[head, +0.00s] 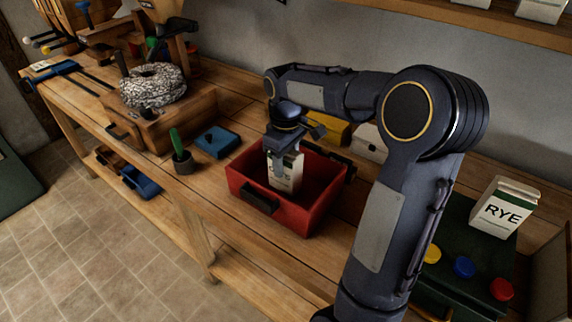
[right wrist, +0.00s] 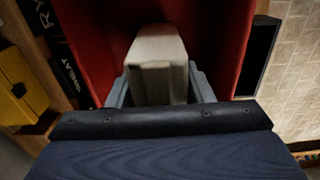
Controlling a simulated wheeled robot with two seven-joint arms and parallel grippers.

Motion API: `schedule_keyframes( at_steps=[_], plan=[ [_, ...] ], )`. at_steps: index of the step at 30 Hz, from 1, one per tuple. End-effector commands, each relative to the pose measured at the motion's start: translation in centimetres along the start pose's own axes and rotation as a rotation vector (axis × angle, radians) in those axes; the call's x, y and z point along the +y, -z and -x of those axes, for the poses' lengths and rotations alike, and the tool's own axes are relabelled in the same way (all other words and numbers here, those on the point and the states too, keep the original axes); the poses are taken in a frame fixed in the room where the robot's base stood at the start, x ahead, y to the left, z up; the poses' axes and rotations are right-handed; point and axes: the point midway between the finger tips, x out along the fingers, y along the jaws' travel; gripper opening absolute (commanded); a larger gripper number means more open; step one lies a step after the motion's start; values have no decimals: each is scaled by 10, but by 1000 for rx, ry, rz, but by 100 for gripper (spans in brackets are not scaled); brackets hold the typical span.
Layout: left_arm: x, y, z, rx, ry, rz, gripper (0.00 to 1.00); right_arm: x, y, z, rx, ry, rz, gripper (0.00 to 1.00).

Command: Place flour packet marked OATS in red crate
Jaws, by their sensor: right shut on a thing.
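The red crate (head: 318,212) stands on the wooden bench in the middle of the head view, with its black handle facing the front. My right gripper (head: 284,158) points down over the crate and is shut on a pale flour packet (head: 287,178). The packet is upright, with its lower part inside the crate walls. Its printing is mostly covered and too small to read. In the right wrist view the packet (right wrist: 158,65) sits between both fingers, with red crate walls (right wrist: 222,40) around it. Contact with the crate floor cannot be told. My left gripper is not in view.
A packet marked RYE (head: 503,208) stands on a dark green box with coloured buttons at right. A yellow box (head: 336,130) and a white packet (head: 371,143) stand behind the crate. A blue box (head: 216,141) and a green-handled tool (head: 176,143) in a cup are left.

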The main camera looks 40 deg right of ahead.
Motion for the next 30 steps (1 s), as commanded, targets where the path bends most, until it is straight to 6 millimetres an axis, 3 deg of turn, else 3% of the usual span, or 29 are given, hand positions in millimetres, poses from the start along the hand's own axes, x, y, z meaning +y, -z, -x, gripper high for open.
schedule_keyframes(
  at_steps=[3,16,17,21,30],
  plan=[
    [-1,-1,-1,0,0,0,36,0,0,-14,1,0,-1,12],
    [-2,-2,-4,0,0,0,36,0,0,-20,2,-1,-1,12],
    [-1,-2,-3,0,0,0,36,0,0,-20,1,-1,-1,50],
    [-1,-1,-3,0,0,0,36,0,0,-19,1,0,-1,68],
    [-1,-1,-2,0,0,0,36,0,0,-18,1,-1,-1,69]
  ],
)
